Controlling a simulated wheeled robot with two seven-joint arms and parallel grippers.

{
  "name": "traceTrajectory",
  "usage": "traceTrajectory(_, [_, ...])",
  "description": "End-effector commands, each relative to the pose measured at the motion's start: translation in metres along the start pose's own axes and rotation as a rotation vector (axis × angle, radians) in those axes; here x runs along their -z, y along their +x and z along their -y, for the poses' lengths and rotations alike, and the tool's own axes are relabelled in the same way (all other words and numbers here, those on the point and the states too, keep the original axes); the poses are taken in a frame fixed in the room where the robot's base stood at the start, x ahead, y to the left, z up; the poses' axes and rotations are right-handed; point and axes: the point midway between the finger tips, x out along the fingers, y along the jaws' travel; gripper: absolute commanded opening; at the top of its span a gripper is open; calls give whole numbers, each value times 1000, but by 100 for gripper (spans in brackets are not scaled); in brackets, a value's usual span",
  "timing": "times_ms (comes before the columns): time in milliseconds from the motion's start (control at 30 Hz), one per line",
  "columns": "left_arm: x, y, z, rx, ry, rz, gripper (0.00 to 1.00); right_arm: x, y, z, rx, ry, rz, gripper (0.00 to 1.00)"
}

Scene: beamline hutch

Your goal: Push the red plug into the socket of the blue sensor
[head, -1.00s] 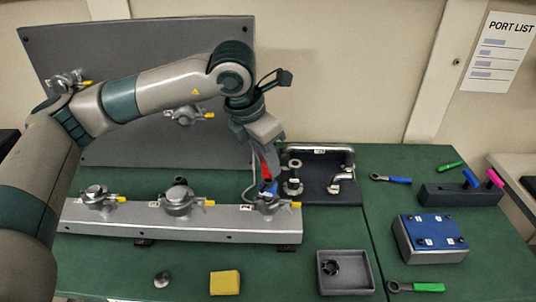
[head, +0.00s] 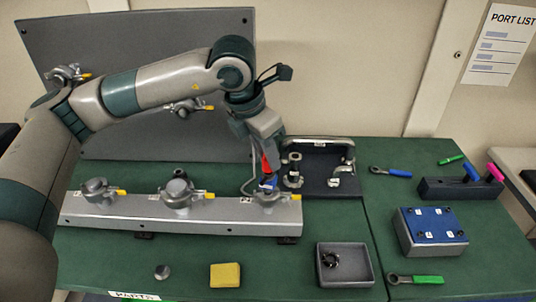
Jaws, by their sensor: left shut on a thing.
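The blue sensor (head: 268,184) sits on the fitting at the right end of the grey metal rail (head: 225,222). My left gripper (head: 267,153) points down above it and is shut on the red plug (head: 265,165). The red plug is just above the blue sensor, at or very near its top. I cannot tell whether the plug has entered the socket, as the socket itself cannot be made out. A grey cable loops down on the left of the plug. My right gripper is not in view.
The rail carries two more clamped fittings (head: 177,192). Behind right is a dark tray of metal parts (head: 318,187). A grey bin (head: 346,284), yellow sponge (head: 225,276) and blue-topped box (head: 432,224) stand on the green table. A grey panel (head: 120,70) rises behind my arm.

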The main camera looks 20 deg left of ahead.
Motion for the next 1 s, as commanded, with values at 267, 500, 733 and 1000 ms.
traceTrajectory(267, [1, 4, 0, 0, 0, 0, 0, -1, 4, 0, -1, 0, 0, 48])
traceTrajectory(500, [2, 6, 0, 0, 0, 0, 0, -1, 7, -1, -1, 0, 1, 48])
traceTrajectory(733, [2, 7, 0, 0, 0, 0, 0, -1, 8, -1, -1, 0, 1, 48])
traceTrajectory(1000, [2, 7, 0, 0, 0, 0, 41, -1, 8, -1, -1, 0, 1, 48])
